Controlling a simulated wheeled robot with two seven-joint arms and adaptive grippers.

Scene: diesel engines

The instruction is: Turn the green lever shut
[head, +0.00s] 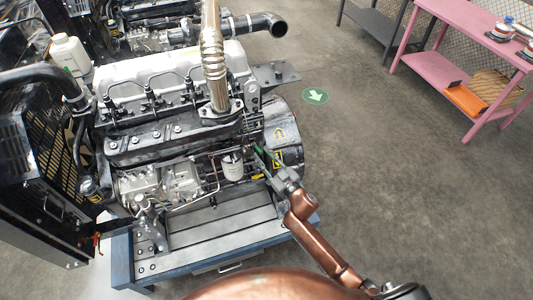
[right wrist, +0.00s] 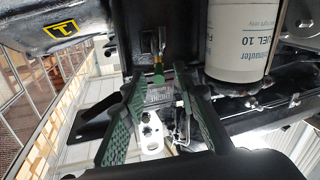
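The green lever (right wrist: 158,78) shows in the right wrist view as a small green piece below a brass-coloured fitting on the dark engine block, left of the white fuel filter (right wrist: 238,45). My right gripper (right wrist: 159,84) is open, with its green-padded fingers on either side of the lever. I cannot tell whether they touch it. In the head view my right gripper (head: 268,160) reaches the near right side of the engine (head: 165,130), beside the white filter (head: 232,167). The lever is too small to make out surely there. My left gripper is not in view.
The engine stands on a blue-framed stand (head: 210,255). A black radiator grille (head: 45,150) is at the left. A pink table (head: 455,75) with an orange tray (head: 465,99) stands at the far right.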

